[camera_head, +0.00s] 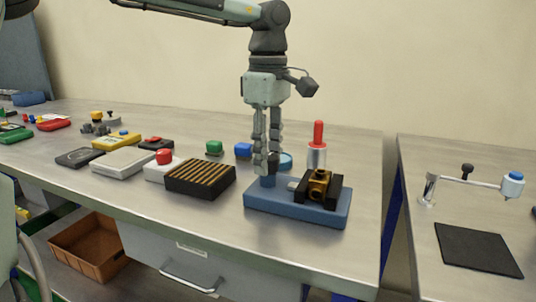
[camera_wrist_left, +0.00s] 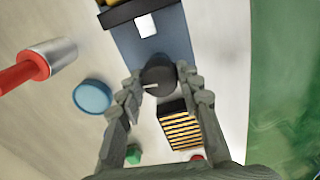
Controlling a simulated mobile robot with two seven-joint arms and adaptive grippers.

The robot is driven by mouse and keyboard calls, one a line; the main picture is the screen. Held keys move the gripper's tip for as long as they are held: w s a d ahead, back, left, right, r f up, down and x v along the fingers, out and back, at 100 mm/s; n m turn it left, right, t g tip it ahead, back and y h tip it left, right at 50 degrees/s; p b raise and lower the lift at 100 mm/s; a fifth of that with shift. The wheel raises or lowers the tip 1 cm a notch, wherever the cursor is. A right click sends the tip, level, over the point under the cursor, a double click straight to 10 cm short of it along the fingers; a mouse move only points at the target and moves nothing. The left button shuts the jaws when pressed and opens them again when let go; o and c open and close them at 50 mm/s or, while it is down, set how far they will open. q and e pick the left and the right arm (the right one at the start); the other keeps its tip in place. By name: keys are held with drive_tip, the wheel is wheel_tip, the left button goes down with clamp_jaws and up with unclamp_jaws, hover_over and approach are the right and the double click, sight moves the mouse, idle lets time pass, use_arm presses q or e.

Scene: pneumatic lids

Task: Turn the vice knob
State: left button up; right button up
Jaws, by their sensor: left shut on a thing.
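The vice stands near the table's front edge, with a blue base (camera_head: 290,208) and black jaws around a brass part (camera_head: 319,185). Its dark round knob (camera_wrist_left: 158,75) has a white mark on top. My left gripper (camera_head: 267,168) points straight down at the left end of the base. It is shut on the knob, with one finger on each side in the wrist view (camera_wrist_left: 160,82). The fingers partly hide the knob in the head view. My right gripper is not in view.
A red-handled tool (camera_head: 318,147) stands upright behind the vice. A black block with yellow slots (camera_head: 200,177) lies to its left, with a red button box (camera_head: 163,167) beyond. A blue round dish (camera_wrist_left: 92,96) is close to the gripper. Bare table lies right of the vice.

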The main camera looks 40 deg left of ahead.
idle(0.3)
use_arm(q)
drive_tip(key=o, duration=1.2)
drive_tip(key=shift+c, duration=0.2)
drive_tip(key=shift+r, duration=0.15)
wheel_tip(320, 180, up, 12)
